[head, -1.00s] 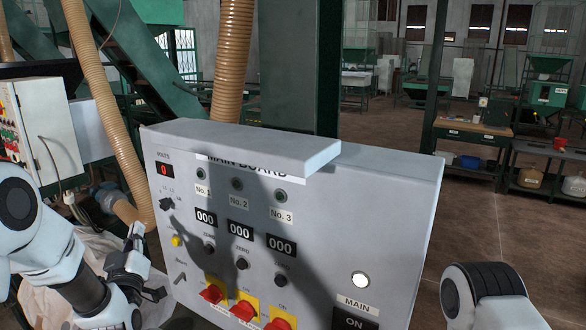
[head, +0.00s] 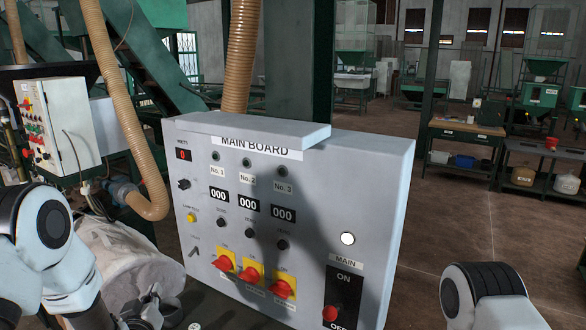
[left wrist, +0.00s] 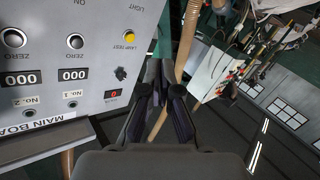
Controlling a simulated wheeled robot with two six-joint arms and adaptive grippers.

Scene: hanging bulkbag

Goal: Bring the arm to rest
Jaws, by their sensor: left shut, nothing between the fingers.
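My left gripper (head: 148,314) is low at the left in the head view, in front of the white bulk bag and beside the panel's lower left edge. It is shut and empty. In the left wrist view its two dark fingers (left wrist: 161,95) point away from the camera, apart from the panel. My right arm shows only as a link at the lower right of the head view; its gripper is out of the picture. The grey main board panel (head: 312,220) stands ahead. It also shows upside down in the left wrist view (left wrist: 40,50).
The panel has several knobs, zeroed displays and red rotary switches (head: 251,273). A white bulk bag (head: 150,268) and tan hoses (head: 140,160) are at left, near a smaller control box (head: 62,125). Open brown floor (head: 455,235) lies right of the panel.

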